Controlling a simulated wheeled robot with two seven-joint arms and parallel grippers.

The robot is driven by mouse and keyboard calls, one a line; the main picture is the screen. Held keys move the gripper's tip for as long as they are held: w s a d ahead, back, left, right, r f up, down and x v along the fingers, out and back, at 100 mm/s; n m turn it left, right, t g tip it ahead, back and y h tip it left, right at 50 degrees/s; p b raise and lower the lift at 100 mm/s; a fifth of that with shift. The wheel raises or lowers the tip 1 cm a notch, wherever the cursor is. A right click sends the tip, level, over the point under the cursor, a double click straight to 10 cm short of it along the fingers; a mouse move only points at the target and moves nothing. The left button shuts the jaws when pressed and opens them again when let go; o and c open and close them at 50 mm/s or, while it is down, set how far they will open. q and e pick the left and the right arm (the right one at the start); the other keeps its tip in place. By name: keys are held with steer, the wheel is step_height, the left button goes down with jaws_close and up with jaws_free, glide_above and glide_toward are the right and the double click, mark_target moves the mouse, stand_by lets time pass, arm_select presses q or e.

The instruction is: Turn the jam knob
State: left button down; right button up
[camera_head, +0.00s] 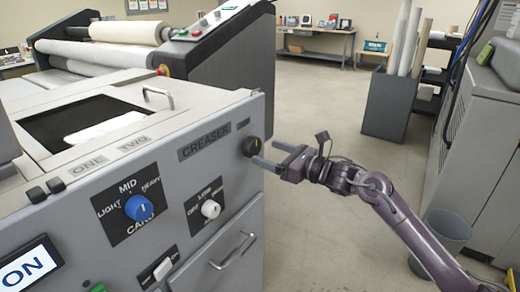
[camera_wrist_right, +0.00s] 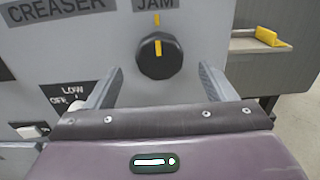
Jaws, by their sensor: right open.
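The jam knob (camera_wrist_right: 158,57) is a round black knob with a yellow pointer line, on the grey creaser panel under a JAM label. A yellow mark sits above it, and the pointer lines up with this mark. The knob shows at the panel's right end in the head view (camera_head: 250,147). My right gripper (camera_head: 267,155) is at the knob. In the right wrist view its two fingers (camera_wrist_right: 160,82) are spread, with the knob between and ahead of them. I cannot tell whether a finger touches it. My left gripper is not in view.
A blue CARD knob (camera_head: 138,207) and a white knob (camera_head: 210,209) are on the same panel. A drawer handle (camera_head: 232,250) sticks out below. A grey bin of rolls (camera_head: 390,104) and a grey machine (camera_head: 482,150) stand right. The floor between is clear.

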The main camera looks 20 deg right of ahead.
mark_target(257, 149)
steer(key=x, duration=0.2)
steer(key=shift+w+a+r, duration=0.1)
steer(key=shift+w+a, duration=0.2)
steer(key=shift+w+a+p, duration=0.35)
steer(key=shift+w, duration=0.1)
steer(key=c, duration=1)
